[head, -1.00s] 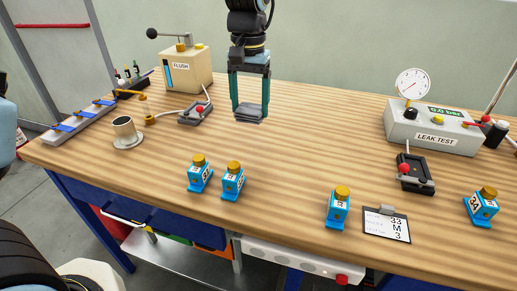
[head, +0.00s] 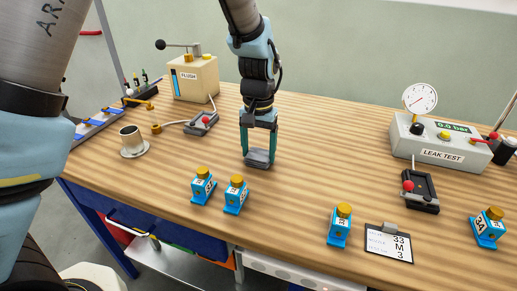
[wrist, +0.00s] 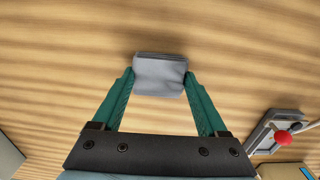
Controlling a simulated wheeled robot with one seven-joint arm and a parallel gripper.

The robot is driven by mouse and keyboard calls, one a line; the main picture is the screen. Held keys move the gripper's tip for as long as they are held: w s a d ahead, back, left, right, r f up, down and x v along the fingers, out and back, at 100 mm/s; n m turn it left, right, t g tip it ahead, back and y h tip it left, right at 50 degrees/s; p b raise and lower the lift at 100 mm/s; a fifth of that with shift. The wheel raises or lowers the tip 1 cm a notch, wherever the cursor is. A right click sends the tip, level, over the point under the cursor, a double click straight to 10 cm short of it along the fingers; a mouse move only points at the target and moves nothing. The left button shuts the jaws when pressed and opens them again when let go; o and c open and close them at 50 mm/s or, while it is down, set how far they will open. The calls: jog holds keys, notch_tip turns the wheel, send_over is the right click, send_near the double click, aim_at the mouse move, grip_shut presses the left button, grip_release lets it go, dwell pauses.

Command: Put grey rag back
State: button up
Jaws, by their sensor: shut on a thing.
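The grey rag (wrist: 160,75) is a small folded cloth held between the two green fingertips in the wrist view. In the head view the rag (head: 260,158) shows at the bottom of my gripper (head: 260,150). My gripper also shows in the wrist view (wrist: 160,80), shut on the rag. It points down over the wooden table, behind the two blue nozzle units on the left. I cannot tell whether the rag touches the table top.
Two blue units (head: 203,186) (head: 236,195) stand in front of my gripper. The flush box (head: 195,78), metal cup (head: 132,142) and red-knobbed fixture (head: 203,122) stand left. The leak tester (head: 440,140), another fixture (head: 420,190) and clipboard (head: 390,243) are right. The table's middle (head: 325,150) is clear.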

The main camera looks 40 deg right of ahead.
aim_at(258, 153)
jog(key=shift+f, duration=0.15)
jog(key=o, duration=1.2)
notch_tip(258, 153, up, 12)
jog(key=shift+r+b, duration=0.15)
jog(key=shift+b, duration=0.65)
jog(key=w+a+f+n, duration=0.2)
jog(key=w+a+n, duration=0.3)
jog(key=a, duration=1)
jog(key=w+a+f+n, duration=0.2)
jog(key=w+a, duration=0.5)
jog(key=a, duration=0.8)
jog(key=s+a+n, duration=0.1)
jog(key=a, duration=0.2)
jog(key=s+a+f+n+t, duration=0.1)
jog(key=a, duration=0.3)
jog(key=s+a+f+n, duration=0.1)
jog(key=a, duration=0.3)
jog(key=shift+f+t, duration=0.1)
jog(key=shift+t, duration=0.2)
